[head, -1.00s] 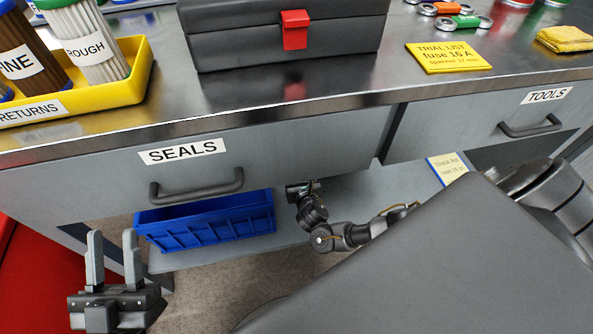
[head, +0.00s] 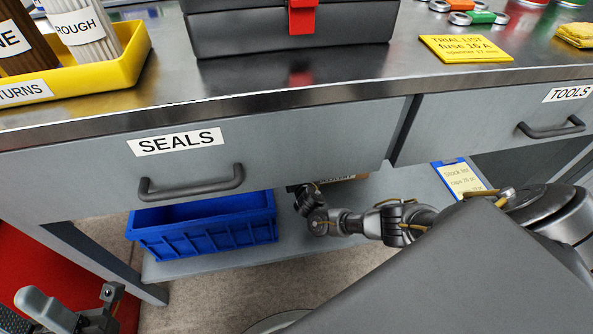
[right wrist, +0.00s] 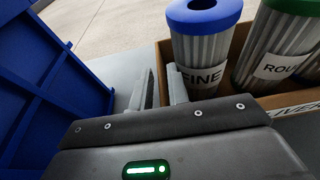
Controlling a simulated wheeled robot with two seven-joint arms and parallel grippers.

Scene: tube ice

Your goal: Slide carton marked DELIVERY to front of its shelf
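The brown carton (right wrist: 162,52) shows in the right wrist view with part of its DELIVERY label at the lower right. It holds a FINE filter with a blue top (right wrist: 200,50) and a ROUGH filter with a green top (right wrist: 284,50). My right gripper (right wrist: 160,85) has its fingers close together at the carton's left wall, one on either side, and looks shut on it. In the head view only a sliver of the carton (head: 340,179) shows below the drawers; the rest is hidden. My left gripper (head: 75,302) is open and empty at the lower left.
A blue crate (head: 205,232) stands on the lower shelf (head: 375,188), left of my right gripper. The SEALS drawer (head: 270,150) overhangs them. A note card (head: 462,180) is at the right. A yellow tray (head: 100,95) and dark toolbox (head: 250,35) stand on the worktop.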

